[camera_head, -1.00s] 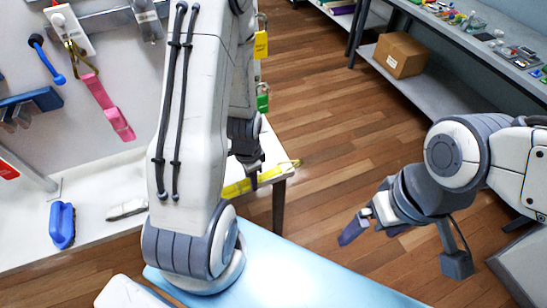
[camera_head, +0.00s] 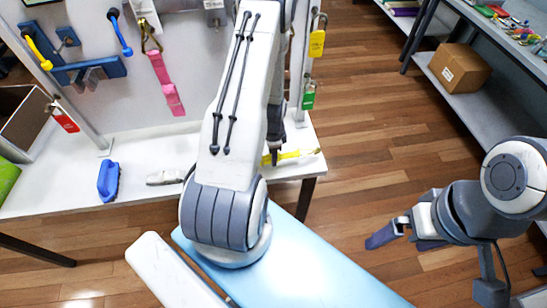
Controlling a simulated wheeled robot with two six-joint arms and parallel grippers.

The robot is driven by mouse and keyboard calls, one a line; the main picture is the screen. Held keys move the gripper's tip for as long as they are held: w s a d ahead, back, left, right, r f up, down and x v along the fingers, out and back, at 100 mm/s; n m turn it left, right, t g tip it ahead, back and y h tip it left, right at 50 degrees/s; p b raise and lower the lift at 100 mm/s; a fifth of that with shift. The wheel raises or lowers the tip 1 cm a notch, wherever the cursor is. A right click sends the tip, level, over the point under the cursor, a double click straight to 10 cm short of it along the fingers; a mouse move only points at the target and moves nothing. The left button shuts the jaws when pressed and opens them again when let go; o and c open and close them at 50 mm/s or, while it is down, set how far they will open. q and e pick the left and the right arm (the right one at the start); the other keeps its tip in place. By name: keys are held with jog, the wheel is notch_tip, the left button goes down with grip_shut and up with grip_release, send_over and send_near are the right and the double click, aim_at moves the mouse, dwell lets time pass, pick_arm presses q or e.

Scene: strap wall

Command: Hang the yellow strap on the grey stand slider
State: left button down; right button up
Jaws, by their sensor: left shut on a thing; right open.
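The yellow strap (camera_head: 298,154) lies low along the right end of the white table, partly hidden behind my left arm. My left gripper (camera_head: 274,156) points down at the strap's left part and is shut on it; the arm hides much of the grip. A grey piece (camera_head: 216,14) at the top of the wall panel, partly cut off by the frame, may be the grey stand slider; I cannot tell for sure. My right gripper (camera_head: 405,241) is open and empty over the floor, apart from the table.
A pink strap (camera_head: 165,85) hangs from a white holder (camera_head: 146,14) on the panel. A blue brush (camera_head: 108,181) lies on the table (camera_head: 140,150). Yellow (camera_head: 317,43) and green (camera_head: 309,97) padlocks hang at the panel's right edge. A shelf with a cardboard box (camera_head: 459,69) stands right.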

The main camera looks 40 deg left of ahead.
pick_arm(q)
jog(key=shift+w+a+f, duration=0.3)
jog(key=shift+a+f, duration=0.15)
notch_tip(320, 180, down, 3)
jog(key=shift+f+p, duration=0.15)
jog(key=shift+p, duration=0.3)
jog(key=shift+f+b, duration=0.3)
jog(key=shift+b, duration=0.05)
jog(key=c, duration=0.6)
grip_release()
jog(key=shift+r, duration=0.1)
